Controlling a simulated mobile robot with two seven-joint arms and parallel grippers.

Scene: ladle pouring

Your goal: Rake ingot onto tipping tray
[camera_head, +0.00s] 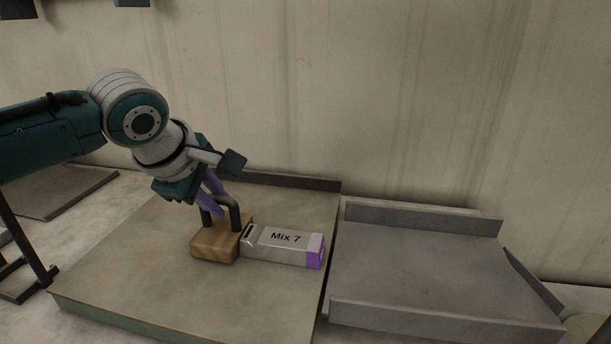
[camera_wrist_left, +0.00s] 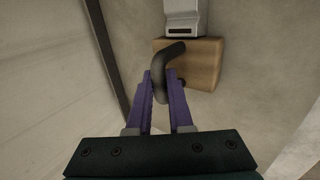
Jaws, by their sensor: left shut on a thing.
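The ingot (camera_head: 283,247) is a silver bar marked "Mix 7" with a purple right end. It lies on a flat grey platform (camera_head: 125,262), and its far end reaches close to the platform's right edge. The rake is a wooden block (camera_head: 214,243) with a dark bent handle (camera_head: 235,214). The block stands against the ingot's left end. My left gripper (camera_head: 212,197) has purple fingers and is shut on the handle. The left wrist view shows the fingers (camera_wrist_left: 160,90) around the handle, with the block (camera_wrist_left: 203,62) and the ingot's end (camera_wrist_left: 182,15) beyond. The tipping tray (camera_head: 430,268) is to the right.
The tray has raised walls at its back (camera_head: 423,218) and front (camera_head: 440,323), and its surface is bare. A narrow gap separates it from the platform. A low dark ledge (camera_head: 290,182) runs along the platform's back. A wall (camera_head: 380,90) stands behind.

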